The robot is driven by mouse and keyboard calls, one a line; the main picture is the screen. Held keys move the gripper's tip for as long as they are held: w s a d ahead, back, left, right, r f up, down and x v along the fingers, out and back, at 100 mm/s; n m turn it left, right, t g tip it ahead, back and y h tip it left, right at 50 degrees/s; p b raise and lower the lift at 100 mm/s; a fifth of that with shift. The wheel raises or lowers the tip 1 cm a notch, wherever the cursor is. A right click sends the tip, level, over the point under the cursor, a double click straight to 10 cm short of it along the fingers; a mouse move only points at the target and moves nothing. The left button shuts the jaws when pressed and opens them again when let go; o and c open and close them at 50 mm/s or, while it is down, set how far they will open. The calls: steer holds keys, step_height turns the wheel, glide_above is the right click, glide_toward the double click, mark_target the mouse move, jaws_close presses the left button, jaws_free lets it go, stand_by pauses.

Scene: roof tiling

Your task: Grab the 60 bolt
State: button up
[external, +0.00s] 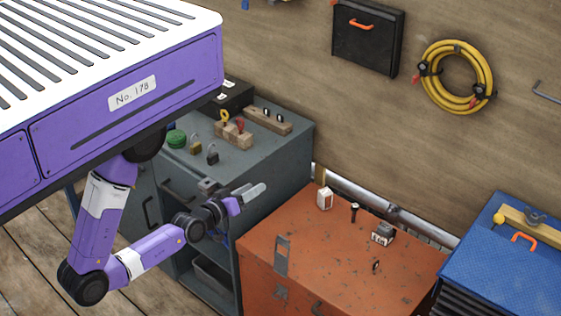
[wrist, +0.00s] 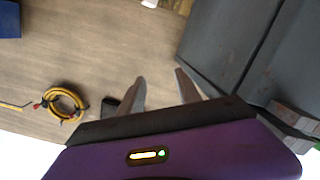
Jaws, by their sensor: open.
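A small dark upright piece with a wider top, which looks like a bolt (external: 354,211), stands on the orange cabinet top (external: 300,245) in the external view. A smaller dark piece (external: 376,266) stands nearer the front edge. No number 60 is readable on either, so I cannot tell which is the 60 bolt. My gripper (external: 256,191) is open and empty, in the air left of the orange cabinet and in front of the grey cabinet. In the wrist view its two fingers (wrist: 161,85) are spread with nothing between them; no bolt is recognisable there.
A white block (external: 325,198) and a grey labelled block (external: 382,234) flank the bolt-like piece. The grey cabinet (external: 240,157) holds padlocks and wooden blocks. A blue toolbox (external: 500,258) stands right. A yellow hose (external: 457,78) hangs on the wall. The orange top's front left is mostly clear.

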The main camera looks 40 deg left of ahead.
steer(key=w+d+f+n+g+h, duration=0.1)
steer(key=w+d+f+n, duration=0.2)
steer(key=w, duration=0.4)
steer(key=w+d+f+n+g+h+b, duration=0.1)
steer(key=w+d+f+n+h, duration=0.1)
steer(key=w+n, duration=0.4)
steer(key=w+d+f+n+h, duration=0.1)
steer(key=w+d+f+n, duration=0.15)
steer(key=w, duration=0.55)
steer(key=n+g+h, duration=0.4)
steer(key=n, duration=0.5)
glide_toward(354, 223)
steer(key=w+r, duration=0.3)
steer(key=shift+a+r, duration=0.1)
steer(key=shift+a, duration=0.05)
steer(key=shift+s+d+n+h, duration=0.3)
steer(key=shift+d+n, duration=0.1)
steer(key=shift+n, duration=0.35)
steer(key=shift+b+x, duration=0.5)
steer(key=shift+x, duration=0.5)
steer(key=b+x, duration=0.1)
steer(key=x, duration=0.4)
steer(key=shift+w+d+f, duration=0.2)
steer(key=shift+w+d, duration=0.05)
steer(key=shift+d, duration=0.05)
